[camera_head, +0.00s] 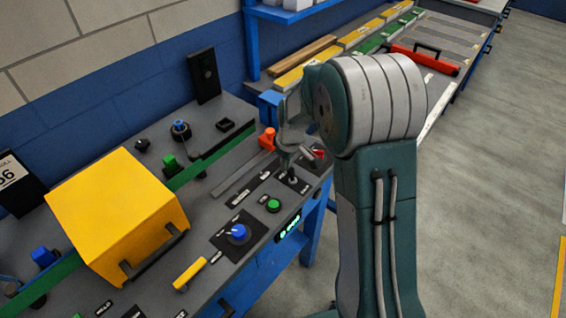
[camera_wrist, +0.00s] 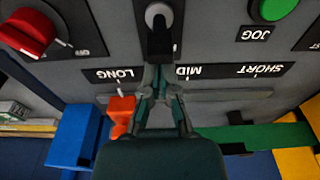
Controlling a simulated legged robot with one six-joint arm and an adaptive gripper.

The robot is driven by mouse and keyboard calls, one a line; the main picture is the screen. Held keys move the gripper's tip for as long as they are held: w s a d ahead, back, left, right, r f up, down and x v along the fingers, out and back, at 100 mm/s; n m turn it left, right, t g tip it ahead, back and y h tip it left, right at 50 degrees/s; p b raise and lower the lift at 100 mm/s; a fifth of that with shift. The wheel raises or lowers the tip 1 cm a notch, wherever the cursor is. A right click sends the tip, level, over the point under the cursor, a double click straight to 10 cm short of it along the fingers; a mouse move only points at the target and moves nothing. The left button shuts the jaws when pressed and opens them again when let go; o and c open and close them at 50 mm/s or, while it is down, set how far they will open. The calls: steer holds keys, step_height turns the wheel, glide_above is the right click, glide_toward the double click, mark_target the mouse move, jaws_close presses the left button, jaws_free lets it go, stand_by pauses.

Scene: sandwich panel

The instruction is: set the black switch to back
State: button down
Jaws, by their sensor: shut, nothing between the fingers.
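The black switch (camera_wrist: 160,42) shows at the top middle of the wrist view, with a pale round collar on a dark plate. In the head view its dark plate (camera_head: 299,186) lies near the panel's right end, partly covered by my gripper. My gripper (camera_wrist: 160,72) is shut and empty, its fingertips right at the switch's near end in the wrist view. I cannot tell whether they touch it. In the head view my gripper (camera_head: 288,160) points down over the switch, so the lever's exact tilt is hard to see.
Close by are a red knob (camera_wrist: 28,32), a green JOG button (camera_wrist: 278,8) and an orange slider handle (camera_wrist: 121,112) beside a LONG–MID–SHORT scale. A yellow box (camera_head: 115,215) and a blue knob (camera_head: 238,232) stand further left on the panel. Open floor lies right.

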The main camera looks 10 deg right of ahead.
steer(key=shift+s+d+r, duration=0.2)
steer(key=shift+s+d, duration=0.15)
steer(key=shift+s, duration=0.1)
steer(key=shift+s+d+r, duration=0.15)
steer(key=shift+s+d, duration=0.15)
steer(key=shift+s, duration=0.15)
steer(key=shift+w, duration=0.1)
steer(key=shift+w+a+f, duration=0.4)
steer(key=shift+w+a, duration=0.05)
steer(key=shift+w, duration=0.1)
